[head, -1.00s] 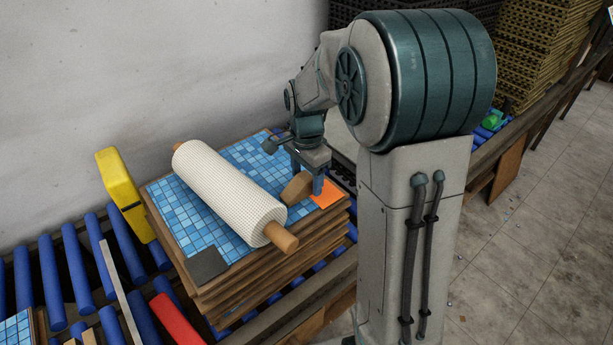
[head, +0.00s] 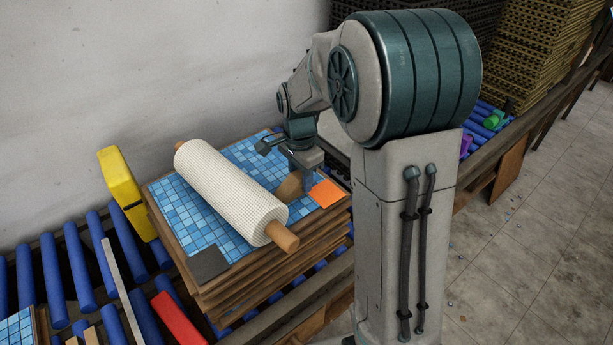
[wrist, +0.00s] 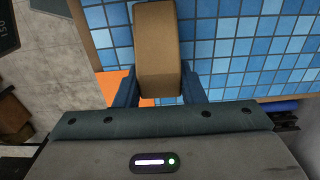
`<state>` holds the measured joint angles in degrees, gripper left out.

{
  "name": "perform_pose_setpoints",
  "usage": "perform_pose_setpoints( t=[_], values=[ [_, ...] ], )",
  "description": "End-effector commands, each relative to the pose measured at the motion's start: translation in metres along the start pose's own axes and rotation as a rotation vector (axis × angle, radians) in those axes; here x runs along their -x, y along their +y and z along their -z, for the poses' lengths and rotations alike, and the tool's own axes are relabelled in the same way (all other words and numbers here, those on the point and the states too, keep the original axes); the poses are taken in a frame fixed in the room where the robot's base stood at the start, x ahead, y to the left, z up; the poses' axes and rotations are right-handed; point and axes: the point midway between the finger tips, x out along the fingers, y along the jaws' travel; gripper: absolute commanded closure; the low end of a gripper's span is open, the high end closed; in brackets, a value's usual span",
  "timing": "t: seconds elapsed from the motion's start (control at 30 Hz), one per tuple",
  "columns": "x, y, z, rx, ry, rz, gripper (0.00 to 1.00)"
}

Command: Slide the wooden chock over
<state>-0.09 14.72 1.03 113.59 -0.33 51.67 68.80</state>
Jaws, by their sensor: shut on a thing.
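The wooden chock (head: 291,186) sits on the blue mosaic sheet (head: 247,155), close to the right side of the white mesh roll (head: 228,190). My gripper (head: 297,184) is over the chock, and its fingers are partly hidden in the head view. In the wrist view the brown chock (wrist: 158,50) stands between the two fingers of my gripper (wrist: 160,92), which is shut on it. An orange square (head: 327,193) lies on the sheet just right of the chock. Part of the orange square (wrist: 118,84) also shows beside the left finger.
The sheet tops a stack of boards (head: 262,285) on a blue roller conveyor. A dark grey square (head: 208,263) lies at its front corner. A yellow tool (head: 122,190) stands left of the stack, and a red block (head: 177,318) lies in front.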

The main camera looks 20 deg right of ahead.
Motion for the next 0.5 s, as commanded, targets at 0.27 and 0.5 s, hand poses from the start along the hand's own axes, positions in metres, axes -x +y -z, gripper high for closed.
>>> perform_pose_setpoints(
  t=[0.27, 0.5],
  values=[
    [0.0, -0.015, -0.014, 0.003, 0.0, 0.0, 0.87],
    [0.0, -0.028, -0.025, 0.003, 0.0, 0.0, 0.87]
  ],
)
